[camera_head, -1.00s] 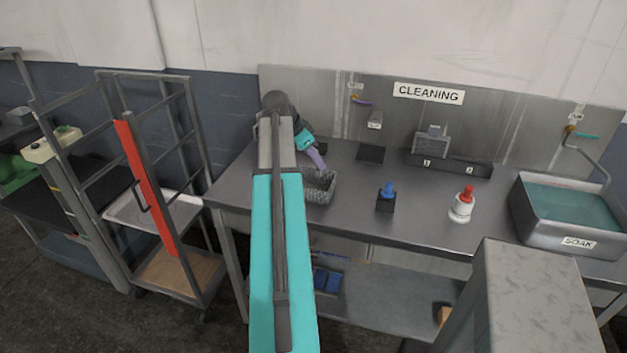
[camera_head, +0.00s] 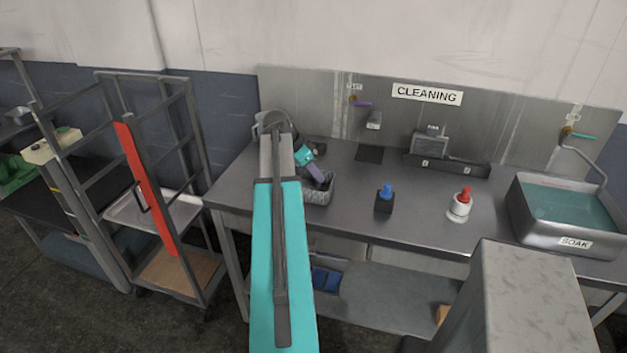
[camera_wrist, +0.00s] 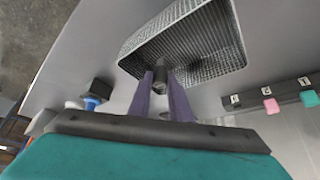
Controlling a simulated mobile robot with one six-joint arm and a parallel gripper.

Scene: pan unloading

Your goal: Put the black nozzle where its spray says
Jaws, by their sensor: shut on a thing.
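My gripper (camera_wrist: 164,88) has purple fingers and is shut on a small dark nozzle (camera_wrist: 160,72), at the near side of the grey mesh basket (camera_wrist: 140,66). In the head view the basket (camera_head: 327,190) stands on the left part of the metal table, with my gripper (camera_head: 319,180) over it. The nozzle is hidden in the head view. A black bottle with a blue top (camera_head: 384,200) and a white bottle with a red top (camera_head: 461,204) stand on the table to the right. I cannot read any writing on them.
A dark rail (camera_head: 447,165) with small tags runs along the back, and a dark square mat (camera_head: 369,154) lies left of it. A sink marked SOAK (camera_head: 575,243) is at the right. A rack (camera_head: 160,207) stands left of the table.

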